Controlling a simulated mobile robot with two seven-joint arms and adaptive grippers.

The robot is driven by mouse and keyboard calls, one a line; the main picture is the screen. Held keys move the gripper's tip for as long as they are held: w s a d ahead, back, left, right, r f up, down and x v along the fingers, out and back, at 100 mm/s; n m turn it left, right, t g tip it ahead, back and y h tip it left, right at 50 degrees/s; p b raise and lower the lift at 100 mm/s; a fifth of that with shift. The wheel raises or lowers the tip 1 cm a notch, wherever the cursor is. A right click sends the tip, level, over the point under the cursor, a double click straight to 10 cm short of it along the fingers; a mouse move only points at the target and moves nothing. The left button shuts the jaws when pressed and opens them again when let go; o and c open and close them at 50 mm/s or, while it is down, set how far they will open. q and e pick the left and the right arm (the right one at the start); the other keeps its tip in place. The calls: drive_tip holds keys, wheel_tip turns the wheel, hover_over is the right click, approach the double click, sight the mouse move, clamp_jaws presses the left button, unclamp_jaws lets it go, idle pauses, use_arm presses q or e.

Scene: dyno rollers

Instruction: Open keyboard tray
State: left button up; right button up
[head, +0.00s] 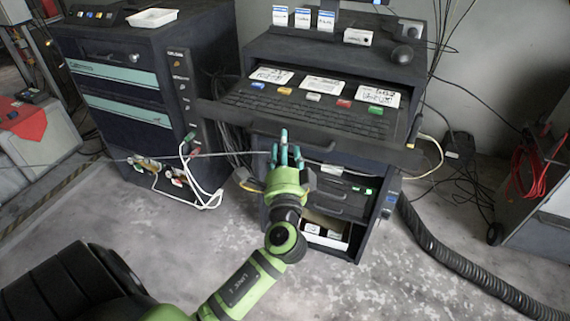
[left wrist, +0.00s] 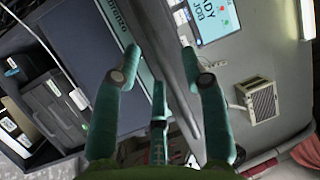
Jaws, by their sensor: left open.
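The keyboard tray (head: 223,110) stands out forward from the dark cabinet in the head view, with the black keyboard (head: 310,112) on it. A curved handle (head: 308,143) shows on its front edge. My left gripper (head: 286,152) is at the front of the tray, slightly left of its middle, with teal fingers open and pointing toward it. In the left wrist view the open fingers (left wrist: 160,52) spread around a dark bar. I cannot tell whether they touch it. My right gripper is not in view.
Drawers (head: 345,188) sit below the tray, with an open white box (head: 326,232) at the bottom. A second dark cabinet (head: 125,85) with white cables stands left. A thick black hose (head: 455,268) lies on the floor at right. The floor in front is mostly clear.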

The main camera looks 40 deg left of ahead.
use_arm(q)
drive_tip(key=v, duration=1.1)
drive_tip(key=s+d+f+m+g+h, duration=0.1)
drive_tip(key=d+f+g+h, duration=0.15)
drive_tip(key=f, duration=0.95)
drive_tip(key=s+d+f+g+h, duration=0.1)
drive_tip(key=f+g+h, duration=0.15)
drive_tip(key=f, duration=0.85)
drive_tip(key=s+d+f+m+g+h, duration=0.1)
drive_tip(key=d+f+h, duration=0.15)
drive_tip(key=f, duration=0.95)
drive_tip(key=s+f+n+g+h, duration=0.3)
drive_tip(key=s+f+g, duration=0.2)
drive_tip(key=s+f, duration=0.85)
drive_tip(key=s+a+f+n+g, duration=0.1)
drive_tip(key=s+f+n+g, duration=0.1)
drive_tip(key=s, duration=0.6)
drive_tip(key=s+a+f+n+g+h, duration=0.1)
drive_tip(key=s+f+n+g, duration=0.1)
drive_tip(key=s+f+n, duration=0.2)
drive_tip(key=s+f, duration=0.3)
drive_tip(key=s, duration=0.1)
drive_tip(key=shift+s, duration=0.2)
drive_tip(key=shift+f, duration=0.15)
